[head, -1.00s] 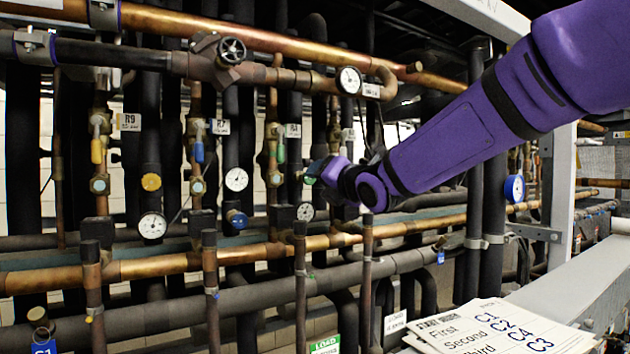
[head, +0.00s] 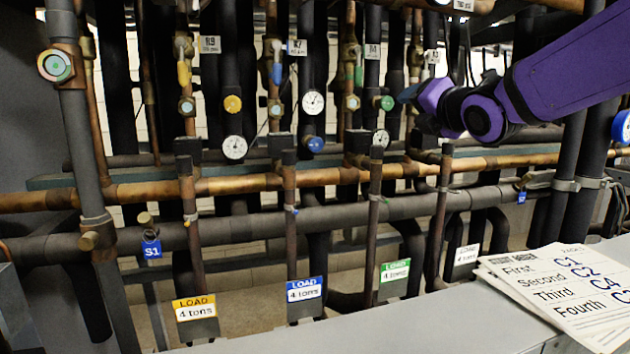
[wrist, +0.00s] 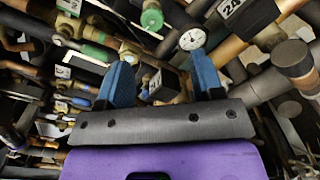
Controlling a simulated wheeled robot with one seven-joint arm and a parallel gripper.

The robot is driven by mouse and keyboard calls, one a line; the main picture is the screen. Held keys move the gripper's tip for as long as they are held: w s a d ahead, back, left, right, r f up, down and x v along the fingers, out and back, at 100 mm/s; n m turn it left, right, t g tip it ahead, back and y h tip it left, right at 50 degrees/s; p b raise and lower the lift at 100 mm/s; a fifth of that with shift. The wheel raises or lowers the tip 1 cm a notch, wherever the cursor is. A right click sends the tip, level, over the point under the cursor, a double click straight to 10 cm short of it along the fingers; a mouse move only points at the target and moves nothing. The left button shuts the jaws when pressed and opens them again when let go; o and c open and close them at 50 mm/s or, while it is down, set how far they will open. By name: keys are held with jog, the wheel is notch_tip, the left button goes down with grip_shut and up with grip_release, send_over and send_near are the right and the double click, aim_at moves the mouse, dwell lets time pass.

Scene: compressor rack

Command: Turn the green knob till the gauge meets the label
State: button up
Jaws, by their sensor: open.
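The green knob (head: 386,102) sits on a pipe at right of centre in the head view, and shows at the top of the wrist view (wrist: 152,17). A small round white gauge (head: 381,138) is just below it, and also appears in the wrist view (wrist: 192,39); its needle is too small to read. A green-topped label, "LOAD 4 tons" (head: 394,271), hangs lower on the same line. My gripper (wrist: 162,72) has two blue fingers spread apart with nothing between them. In the head view its fingertips (head: 407,94) are just right of the knob, apparently apart from it.
A yellow knob (head: 232,104) and a blue knob (head: 314,144) have gauges nearby. Orange (head: 194,307) and blue (head: 304,290) load labels hang to the left. Copper pipes (head: 240,183) cross below the knobs. Printed sheets (head: 560,285) lie on a grey ledge at lower right.

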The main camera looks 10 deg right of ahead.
jog(key=s+d+f+m+g+h, duration=0.1)
jog(key=s+f+m+g, duration=0.5)
jog(key=s+m, duration=0.8)
jog(key=s+d+f+m+g+h, duration=0.2)
jog(key=s+f+m+g, duration=0.4)
jog(key=s+f+m, duration=0.4)
jog(key=s+d+m, duration=0.1)
jog(key=s+m, duration=0.3)
jog(key=shift+s+f+m, duration=0.35)
jog(key=shift+f+m, duration=0.05)
jog(key=shift+d, duration=0.1)
dwell(2.3)
